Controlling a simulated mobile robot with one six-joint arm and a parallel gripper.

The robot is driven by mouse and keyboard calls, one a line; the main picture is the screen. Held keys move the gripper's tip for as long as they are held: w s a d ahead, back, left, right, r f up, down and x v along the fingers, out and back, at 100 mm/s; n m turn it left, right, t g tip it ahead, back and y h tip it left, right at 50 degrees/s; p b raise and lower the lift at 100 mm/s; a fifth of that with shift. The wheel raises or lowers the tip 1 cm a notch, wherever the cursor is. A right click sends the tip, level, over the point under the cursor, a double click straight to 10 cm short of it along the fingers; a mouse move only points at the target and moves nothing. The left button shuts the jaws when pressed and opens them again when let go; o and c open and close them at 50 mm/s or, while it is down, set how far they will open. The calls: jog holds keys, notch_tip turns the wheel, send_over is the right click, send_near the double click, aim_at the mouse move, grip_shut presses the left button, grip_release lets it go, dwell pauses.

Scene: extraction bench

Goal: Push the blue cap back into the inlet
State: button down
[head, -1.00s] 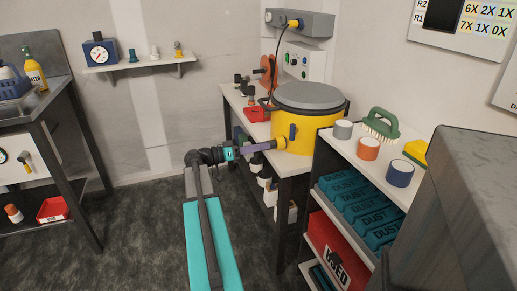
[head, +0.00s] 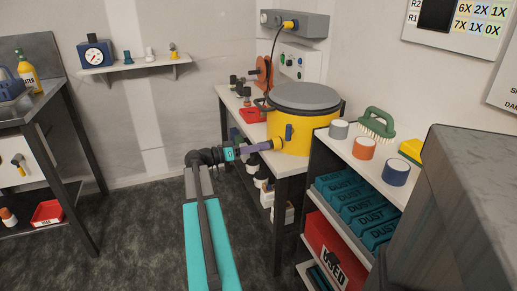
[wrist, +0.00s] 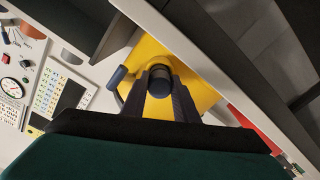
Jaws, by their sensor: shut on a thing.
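The yellow drum-shaped extractor (head: 290,134) with a grey lid stands on the bench, and its short yellow inlet (head: 277,144) points toward my arm. My gripper (head: 266,146) is level with the inlet, right at its mouth. In the wrist view my gripper (wrist: 161,94) has its two dark fingers shut on the sides of the dark blue cap (wrist: 158,87). The cap is in line with the inlet, and a dark round rim shows just beyond it. How deep the cap sits is hard to tell. The fingers hide the cap in the head view.
A blue latch (wrist: 117,77) sticks out of the extractor beside the inlet. A shelf unit on the right holds a green brush (head: 377,123), several rolls and teal dust boxes (head: 352,207). A red tray (head: 253,115) lies on the bench. The floor on the left is clear.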

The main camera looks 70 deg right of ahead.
jog(key=shift+s+d, duration=0.45)
jog(key=shift+s, duration=0.1)
dwell(0.4)
jog(key=c, duration=1.3)
grip_release()
jog(key=v, duration=1.4)
jog(key=shift+p, duration=0.3)
jog(key=shift+s, duration=0.1)
